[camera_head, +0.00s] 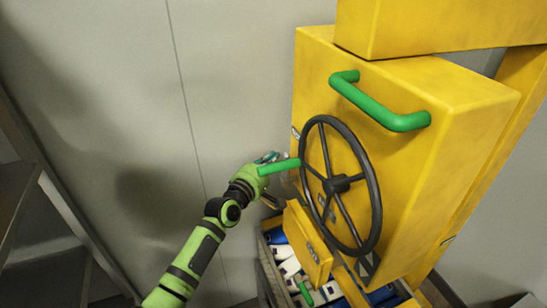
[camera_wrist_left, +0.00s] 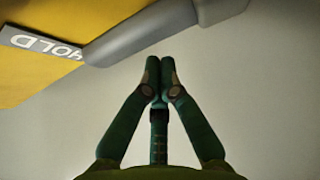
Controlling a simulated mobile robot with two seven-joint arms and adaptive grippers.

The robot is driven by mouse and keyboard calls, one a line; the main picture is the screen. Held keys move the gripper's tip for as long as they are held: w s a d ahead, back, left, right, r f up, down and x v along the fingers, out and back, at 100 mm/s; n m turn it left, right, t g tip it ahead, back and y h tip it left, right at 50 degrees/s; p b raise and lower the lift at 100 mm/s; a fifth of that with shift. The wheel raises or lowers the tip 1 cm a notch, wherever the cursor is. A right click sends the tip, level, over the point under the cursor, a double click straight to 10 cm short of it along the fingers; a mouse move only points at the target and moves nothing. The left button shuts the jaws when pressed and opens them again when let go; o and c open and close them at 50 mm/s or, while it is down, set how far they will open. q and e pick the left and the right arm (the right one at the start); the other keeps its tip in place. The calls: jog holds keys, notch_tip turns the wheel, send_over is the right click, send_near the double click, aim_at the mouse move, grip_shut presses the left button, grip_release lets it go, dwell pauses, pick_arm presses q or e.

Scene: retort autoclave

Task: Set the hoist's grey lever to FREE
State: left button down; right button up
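The hoist's grey lever (camera_wrist_left: 165,28) runs across the top of the left wrist view, beside a yellow face with a HOLD label (camera_wrist_left: 42,43) that reads upside down. No FREE label can be made out. My left gripper (camera_wrist_left: 160,70) has its fingertips together with nothing seen between them. The tips appear just below the lever in that view; whether they touch it cannot be told. In the head view my left gripper (camera_head: 277,180) is at the left side of the yellow housing (camera_head: 420,110), partly hidden by a green bar (camera_head: 279,167). My right gripper is out of view.
A black handwheel (camera_head: 339,184) and a green handle (camera_head: 380,103) are on the yellow housing. A smaller yellow box (camera_head: 308,246) sits below the wheel, above a bin of white and blue items (camera_head: 291,267). The wall behind is bare.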

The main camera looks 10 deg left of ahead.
pick_arm(q)
jog(key=shift+s+d+p, duration=0.35)
jog(key=shift+s+d, duration=0.1)
jog(key=shift+s, duration=0.3)
pick_arm(e)
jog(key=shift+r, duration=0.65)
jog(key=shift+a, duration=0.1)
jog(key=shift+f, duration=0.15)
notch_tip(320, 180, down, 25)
jog(key=b, duration=2.6)
pick_arm(q)
jog(key=s+d+f+m+t+h+b, duration=0.1)
jog(key=s+d+m+h, duration=0.1)
jog(key=m+h, duration=0.3)
jog(key=s+d+f+m+h+b, duration=0.2)
jog(key=s+m+h, duration=0.2)
jog(key=m, duration=0.8)
jog(key=shift+m+t+h, duration=0.4)
jog(key=shift+h, duration=0.8)
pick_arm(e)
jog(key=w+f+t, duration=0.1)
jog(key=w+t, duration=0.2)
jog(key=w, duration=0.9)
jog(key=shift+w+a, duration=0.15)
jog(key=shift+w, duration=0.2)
